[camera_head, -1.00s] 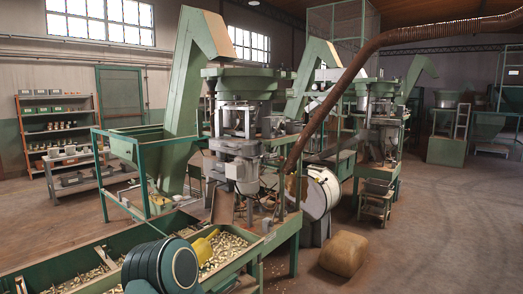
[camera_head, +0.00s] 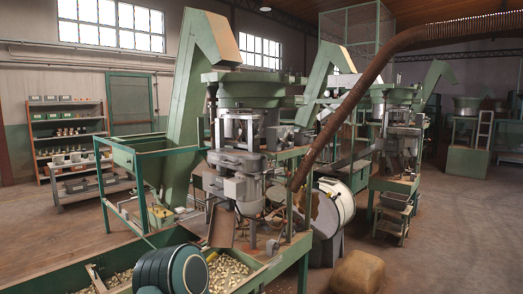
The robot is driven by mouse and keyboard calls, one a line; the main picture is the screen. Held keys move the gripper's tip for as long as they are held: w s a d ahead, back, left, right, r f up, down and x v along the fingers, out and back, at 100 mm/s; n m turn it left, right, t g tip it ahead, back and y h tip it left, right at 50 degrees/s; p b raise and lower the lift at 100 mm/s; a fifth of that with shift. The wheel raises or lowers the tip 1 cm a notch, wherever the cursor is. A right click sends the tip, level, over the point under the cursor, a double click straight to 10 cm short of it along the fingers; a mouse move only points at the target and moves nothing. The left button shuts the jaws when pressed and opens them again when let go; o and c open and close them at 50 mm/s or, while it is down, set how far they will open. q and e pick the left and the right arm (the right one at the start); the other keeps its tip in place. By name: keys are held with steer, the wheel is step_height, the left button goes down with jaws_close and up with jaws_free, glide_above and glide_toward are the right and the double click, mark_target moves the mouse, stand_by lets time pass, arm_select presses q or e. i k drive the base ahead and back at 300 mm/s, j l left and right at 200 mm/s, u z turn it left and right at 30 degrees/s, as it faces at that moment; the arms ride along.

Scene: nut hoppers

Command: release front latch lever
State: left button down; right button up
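A green and grey nut machine (camera_head: 243,160) stands in the middle, with a wide green hopper bowl (camera_head: 250,92) on top and metal drums and housings below. I cannot make out for certain which small part on its front is the latch lever; the fittings there are small and crowded. Neither gripper is in view. A dark teal, rounded part at the bottom edge looks like one of my own arm links and covers part of the nut trough.
A green trough (camera_head: 62,277) with nuts crosses the lower left. A brown sack (camera_head: 357,271) lies on the floor right of the machine. A white-faced drum (camera_head: 335,206) and a rusty curved pipe (camera_head: 345,105) stand close by. The floor at right is open.

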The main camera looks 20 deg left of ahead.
mark_target(263, 156)
steer(key=i+j, duration=0.1)
steer(key=i, duration=1.35)
steer(key=j+u, duration=0.05)
